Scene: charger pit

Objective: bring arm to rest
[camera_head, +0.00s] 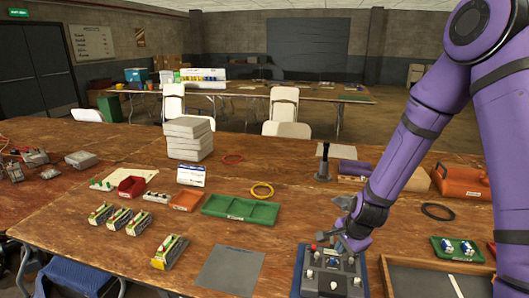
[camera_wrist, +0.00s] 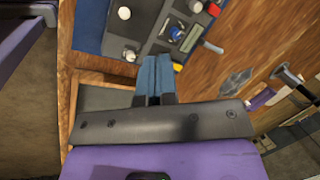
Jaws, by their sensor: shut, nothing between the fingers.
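My purple arm reaches down from the right side in the head view. My gripper (camera_head: 338,240) is just above a grey control box (camera_head: 325,278) with knobs on a blue mat (camera_head: 296,284), near the table's front edge. In the wrist view my gripper (camera_wrist: 154,62) shows its two blue-grey fingers side by side, shut and empty. The same grey box (camera_wrist: 180,28) lies beyond the fingertips there, with white knobs, a blue part, and red and yellow buttons. I cannot tell whether the fingertips touch the box.
A black-lined wooden tray (camera_head: 425,280) lies right of the box, and a green tray (camera_head: 457,249) with small parts behind it. A grey mat (camera_head: 229,270) lies left. A green bin (camera_head: 240,209) and a black upright tool (camera_head: 323,165) stand farther back. The tabletop behind the box is partly free.

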